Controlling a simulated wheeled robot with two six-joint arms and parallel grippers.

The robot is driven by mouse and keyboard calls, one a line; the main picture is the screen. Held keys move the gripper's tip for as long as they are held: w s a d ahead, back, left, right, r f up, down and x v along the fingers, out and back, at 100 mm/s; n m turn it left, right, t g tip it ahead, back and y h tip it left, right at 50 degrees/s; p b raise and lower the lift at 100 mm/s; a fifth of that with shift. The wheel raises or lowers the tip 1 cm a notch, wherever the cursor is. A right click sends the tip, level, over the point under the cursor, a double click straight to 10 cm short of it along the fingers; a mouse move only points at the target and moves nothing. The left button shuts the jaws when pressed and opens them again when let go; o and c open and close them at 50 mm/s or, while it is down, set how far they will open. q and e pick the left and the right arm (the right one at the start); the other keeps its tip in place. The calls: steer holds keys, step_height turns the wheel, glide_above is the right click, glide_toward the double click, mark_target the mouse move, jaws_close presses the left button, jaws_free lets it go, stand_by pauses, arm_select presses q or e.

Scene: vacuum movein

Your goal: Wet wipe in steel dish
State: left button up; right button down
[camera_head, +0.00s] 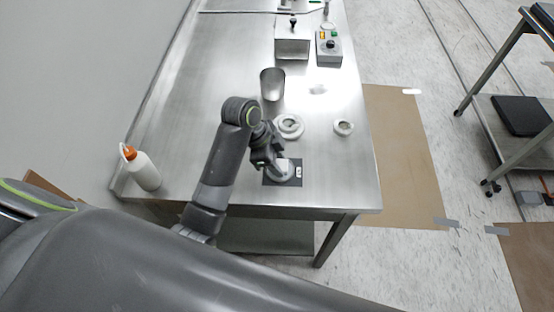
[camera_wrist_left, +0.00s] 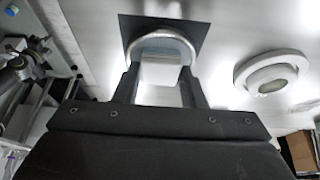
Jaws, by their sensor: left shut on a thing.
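My left gripper (camera_head: 272,160) is low over the near right part of the steel table. In the left wrist view its fingers (camera_wrist_left: 160,88) are shut on a white, block-like thing, apparently the wipe (camera_wrist_left: 160,74). A round dish with a pale metal rim (camera_wrist_left: 178,40) is just beyond the wipe, on a dark square mat (camera_wrist_left: 201,28). I cannot tell whether the wipe touches the dish. In the head view the gripper partly covers the dish (camera_head: 287,176) and the mat (camera_head: 297,182). My right gripper is not in view.
A white ring-shaped holder (camera_head: 289,126) stands just behind the mat, with a small round dish (camera_head: 343,128) to its right. A steel cup (camera_head: 272,84) and control box (camera_head: 329,48) are farther back. A white bottle (camera_head: 146,171) stands left. The table's front edge is close.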

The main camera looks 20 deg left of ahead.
arm_select(q)
steer(key=shift+s+f+p, duration=0.1)
steer(key=shift+f+p, duration=0.1)
steer(key=shift+p, duration=0.2)
stand_by(1.4)
step_height(320, 180, up, 7)
steer(key=p, duration=0.8)
steer(key=shift+r+p, duration=0.15)
steer(key=shift+p, duration=0.15)
stand_by(0.4)
